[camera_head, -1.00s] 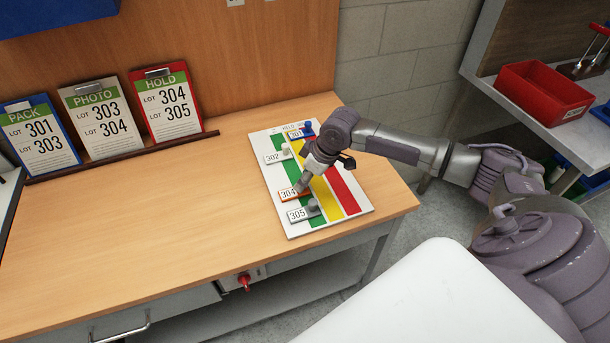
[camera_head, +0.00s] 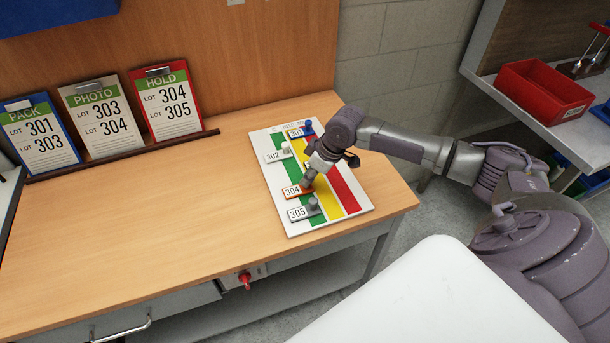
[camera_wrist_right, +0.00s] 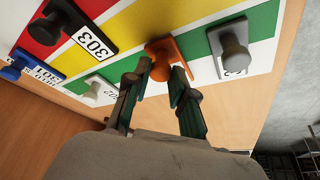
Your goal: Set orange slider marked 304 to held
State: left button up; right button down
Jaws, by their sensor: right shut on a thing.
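The orange slider marked 304 (camera_head: 291,191) is on the striped board (camera_head: 341,212), with its label end at the left and its knob end over the green stripe. Its orange knob (camera_wrist_right: 158,58) shows between the fingertips in the right wrist view. My right gripper (camera_head: 308,183) is shut on that knob; it also shows in the right wrist view (camera_wrist_right: 157,88). The yellow stripe (camera_head: 325,193) and the red stripe (camera_head: 348,191) lie to the right of the green one. My left gripper is not in view.
Grey slider 305 (camera_head: 299,212) sits close in front of 304. Light slider 302 (camera_head: 275,156) and blue slider 301 (camera_head: 308,127) are farther back. Black slider 303 (camera_wrist_right: 78,25) shows in the wrist view. A HOLD card (camera_head: 165,102) lists 304 and 305. The table's left part is bare.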

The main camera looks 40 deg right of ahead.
jog(key=d, duration=0.2)
jog(key=s+d, duration=0.1)
jog(key=d, duration=0.1)
jog(key=shift+a, duration=0.1)
jog(key=shift+w, duration=0.1)
jog(key=c, duration=1)
grip_release()
jog(key=shift+r, duration=0.15)
jog(key=v, duration=1.1)
jog(key=shift+r, duration=0.35)
